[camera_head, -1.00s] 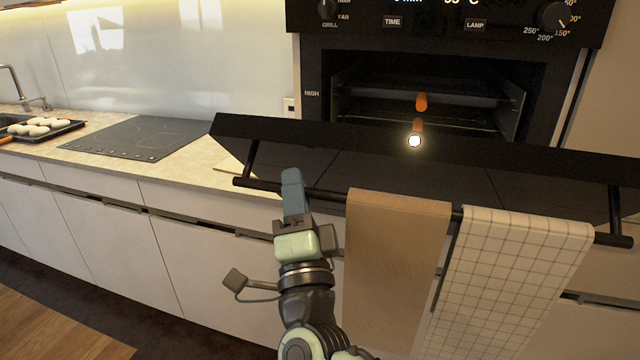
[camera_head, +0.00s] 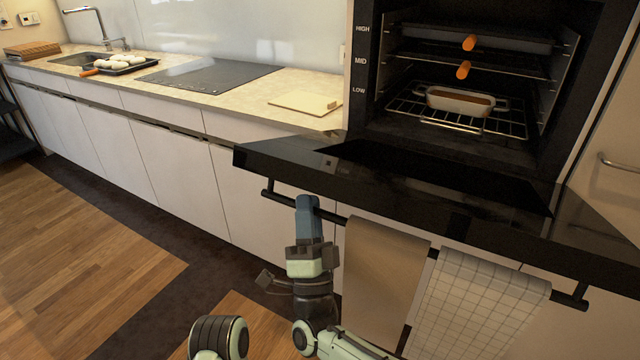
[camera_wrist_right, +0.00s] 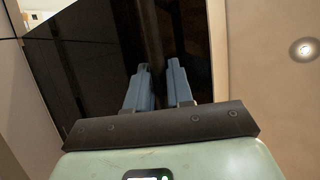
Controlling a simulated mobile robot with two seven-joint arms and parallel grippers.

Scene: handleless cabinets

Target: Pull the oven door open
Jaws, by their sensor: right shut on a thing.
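The oven door (camera_head: 390,182) is black and swung down far from the oven cavity (camera_head: 460,75), close to level. Its dark handle bar (camera_head: 333,215) runs along the front edge, with a brown towel (camera_head: 380,275) and a checked white towel (camera_head: 475,305) hanging from it. My right gripper (camera_head: 308,207) is shut on the handle bar near its left end. In the right wrist view, the two blue fingers (camera_wrist_right: 159,78) stand on either side of the dark bar (camera_wrist_right: 150,30). My left gripper is not in view.
A white dish (camera_head: 460,101) sits on the lower oven rack. The counter to the left holds a cutting board (camera_head: 305,103), a cooktop (camera_head: 210,76) and a tray of pale food (camera_head: 118,64). Wooden floor (camera_head: 90,250) is free at the lower left.

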